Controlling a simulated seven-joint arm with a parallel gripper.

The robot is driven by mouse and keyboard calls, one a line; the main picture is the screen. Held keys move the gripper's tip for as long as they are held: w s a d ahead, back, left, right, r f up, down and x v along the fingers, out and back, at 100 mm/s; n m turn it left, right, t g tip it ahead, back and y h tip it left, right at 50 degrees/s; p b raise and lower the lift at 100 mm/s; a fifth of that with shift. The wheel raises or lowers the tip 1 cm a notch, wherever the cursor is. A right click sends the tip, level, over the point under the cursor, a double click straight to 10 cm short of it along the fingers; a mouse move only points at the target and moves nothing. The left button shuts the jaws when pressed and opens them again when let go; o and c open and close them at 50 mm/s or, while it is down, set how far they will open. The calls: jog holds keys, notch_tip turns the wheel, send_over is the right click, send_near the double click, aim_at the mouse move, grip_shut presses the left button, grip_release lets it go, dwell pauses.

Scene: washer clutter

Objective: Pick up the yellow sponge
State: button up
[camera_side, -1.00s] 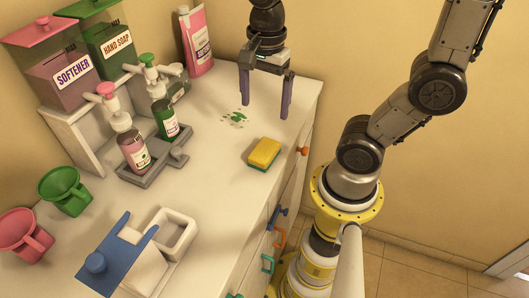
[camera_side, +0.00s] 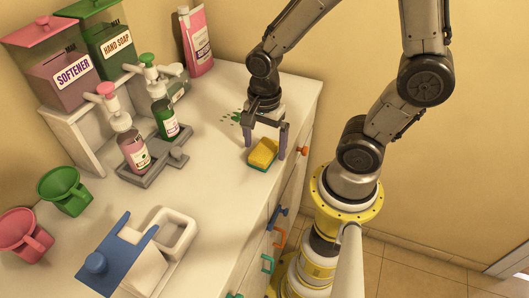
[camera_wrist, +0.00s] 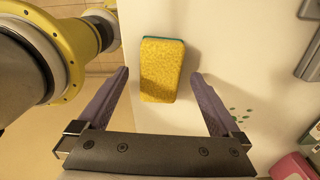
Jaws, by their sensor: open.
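The yellow sponge (camera_side: 263,153) has a green underside and lies flat on the white counter near its right edge. In the wrist view the sponge (camera_wrist: 161,70) shows upper centre, between and beyond the fingertips. My gripper (camera_side: 265,148) is open and empty, with its two purple fingers spread on either side of the sponge in the side view. In the wrist view my gripper (camera_wrist: 160,75) shows one finger to the left and one to the right of the sponge, with gaps on both sides. I cannot tell how high the fingertips are above the counter.
Green spots (camera_side: 231,117) mark the counter behind the gripper. A grey tray (camera_side: 150,178) with a pink bottle (camera_side: 133,150) and a green bottle (camera_side: 165,120) stands to the left. A pink pouch (camera_side: 197,42) stands at the back. The counter left of the sponge is clear.

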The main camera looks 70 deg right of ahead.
jog(key=shift+f, duration=0.95)
jog(key=c, duration=1.4)
